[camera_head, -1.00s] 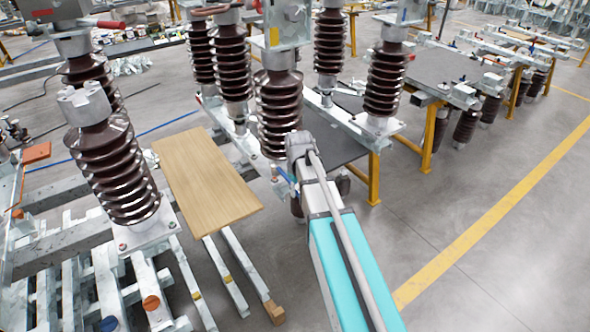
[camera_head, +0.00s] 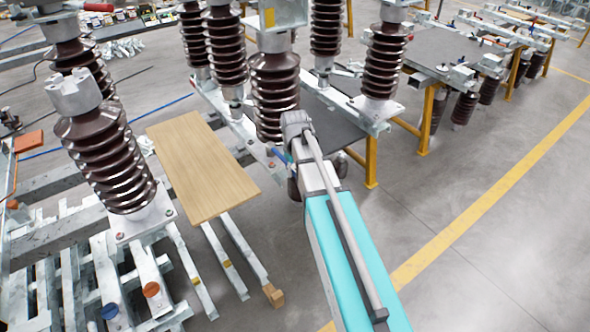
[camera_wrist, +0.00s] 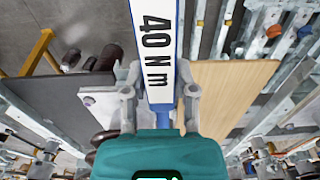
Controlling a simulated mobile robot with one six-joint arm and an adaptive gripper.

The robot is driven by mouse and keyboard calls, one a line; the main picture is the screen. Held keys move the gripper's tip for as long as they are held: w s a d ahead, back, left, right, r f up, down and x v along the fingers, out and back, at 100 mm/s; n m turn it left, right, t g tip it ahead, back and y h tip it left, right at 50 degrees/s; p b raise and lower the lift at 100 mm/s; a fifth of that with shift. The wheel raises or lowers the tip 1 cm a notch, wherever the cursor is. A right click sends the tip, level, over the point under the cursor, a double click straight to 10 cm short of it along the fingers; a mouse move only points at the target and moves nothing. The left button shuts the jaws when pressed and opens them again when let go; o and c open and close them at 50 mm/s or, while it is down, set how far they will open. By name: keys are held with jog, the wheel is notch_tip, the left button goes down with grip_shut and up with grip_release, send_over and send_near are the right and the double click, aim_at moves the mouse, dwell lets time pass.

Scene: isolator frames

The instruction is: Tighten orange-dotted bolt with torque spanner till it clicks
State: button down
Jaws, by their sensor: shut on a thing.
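In the head view my arm hides most of the gripper, and only a small blue part beside the arm's end shows. An orange round dot (camera_head: 151,289) marks a pale metal bar at lower left, well apart from the gripper. It also shows in the wrist view (camera_wrist: 273,31). The bolt's shape is too small to tell. The spanner's working end is out of view.
A blue dot (camera_head: 109,311) is left of the orange one. A wooden board (camera_head: 203,168) lies between the arm and a ribbed brown insulator (camera_head: 108,165). More insulators stand behind, near a grey table (camera_head: 345,140) on yellow legs. Open floor (camera_head: 500,265) lies at right.

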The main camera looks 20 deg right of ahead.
jog(key=shift+f+b, duration=1.4)
jog(key=shift+f, duration=0.1)
jog(key=shift+f+b, duration=1.1)
jog(key=shift+f, duration=0.05)
dwell(0.4)
dwell(0.5)
jog(key=w+a+m, duration=0.3)
jog(key=a+m, duration=0.9)
jog(key=a, duration=0.3)
dwell(1.3)
jog(key=s+d+n, duration=0.3)
jog(key=d+n, duration=0.9)
jog(key=d, duration=0.3)
dwell(0.7)
